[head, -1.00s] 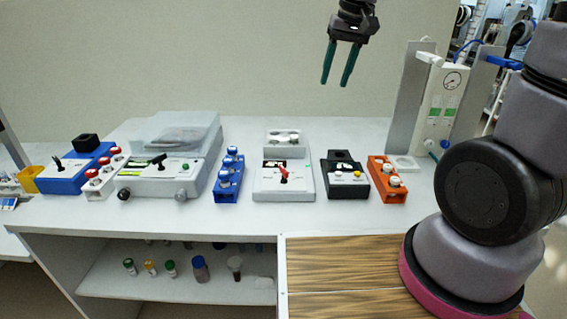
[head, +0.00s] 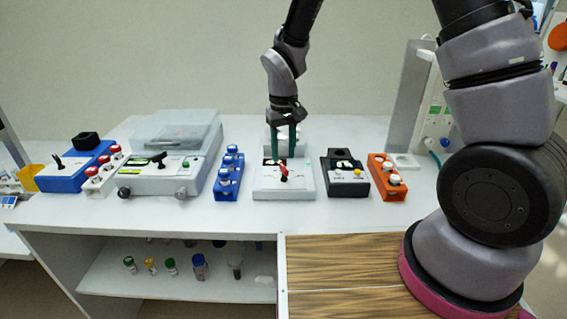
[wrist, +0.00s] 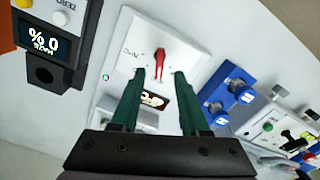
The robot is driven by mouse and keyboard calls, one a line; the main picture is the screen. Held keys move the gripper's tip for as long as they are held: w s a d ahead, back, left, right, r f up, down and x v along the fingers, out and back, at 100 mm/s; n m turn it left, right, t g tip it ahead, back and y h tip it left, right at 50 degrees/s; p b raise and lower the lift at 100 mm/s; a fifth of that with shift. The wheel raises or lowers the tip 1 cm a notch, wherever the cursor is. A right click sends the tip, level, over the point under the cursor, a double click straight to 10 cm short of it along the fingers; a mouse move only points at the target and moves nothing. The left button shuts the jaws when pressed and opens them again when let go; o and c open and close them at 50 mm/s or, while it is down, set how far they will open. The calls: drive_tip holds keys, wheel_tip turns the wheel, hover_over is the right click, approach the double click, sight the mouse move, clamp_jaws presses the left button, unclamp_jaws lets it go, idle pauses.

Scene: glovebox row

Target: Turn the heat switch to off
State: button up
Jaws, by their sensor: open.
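The heat switch appears to be the red lever (head: 284,169) on a white device (head: 300,190) near the middle of the bench; its label is too small to read. In the wrist view the red lever (wrist: 160,60) stands just beyond my fingertips, near the gap between them. My gripper (head: 287,153) is above the rear part of the white device, fingers pointing down. Its two green fingers also show in the wrist view (wrist: 159,75), apart and with nothing between them. A small lit display (wrist: 152,99) on the device shows partly between the fingers.
A blue rack (head: 228,174) of capped vials stands to the left, with a lidded device (head: 170,160) beyond it. A black device (head: 346,184) and an orange rack (head: 387,190) stand close on the right. Narrow bench strips separate them.

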sight(284, 167)
drive_tip(key=shift+f, duration=2)
clamp_jaws()
drive_tip(key=n, duration=0.4)
drive_tip(key=shift+n, duration=0.3)
drive_tip(key=n, duration=0.4)
